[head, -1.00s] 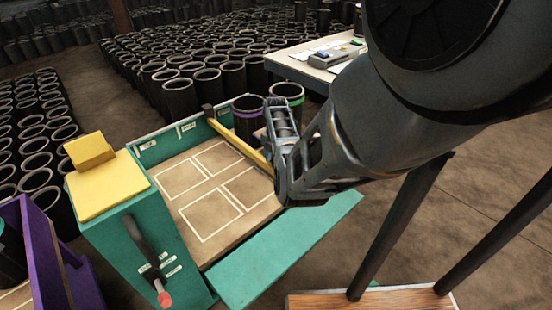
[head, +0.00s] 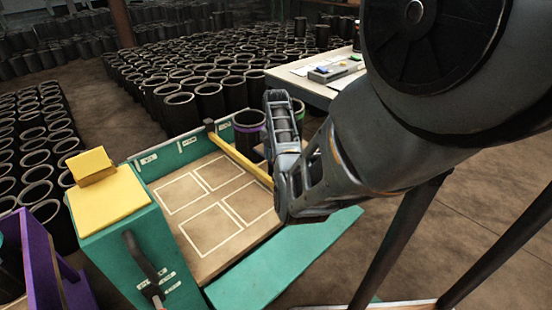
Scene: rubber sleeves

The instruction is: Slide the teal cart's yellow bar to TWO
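The teal cart (head: 182,145) stands left of centre, with a tan deck marked by white-outlined squares. Its yellow bar (head: 238,158) crosses the far end of the deck, with a dark end piece at the far-left wall. Small white labels sit along that teal wall, too small to read. My gripper (head: 284,200) is over the right side of the deck, by the near-right end of the bar, and hides that end. I cannot see its fingertips clearly, nor whether it touches the bar.
A yellow-topped teal box with a dark lever (head: 143,262) forms the cart's near-left end. A purple cart (head: 48,262) stands at the left edge. Several black sleeves (head: 210,100) crowd the floor behind. A table (head: 304,88) stands at the back right.

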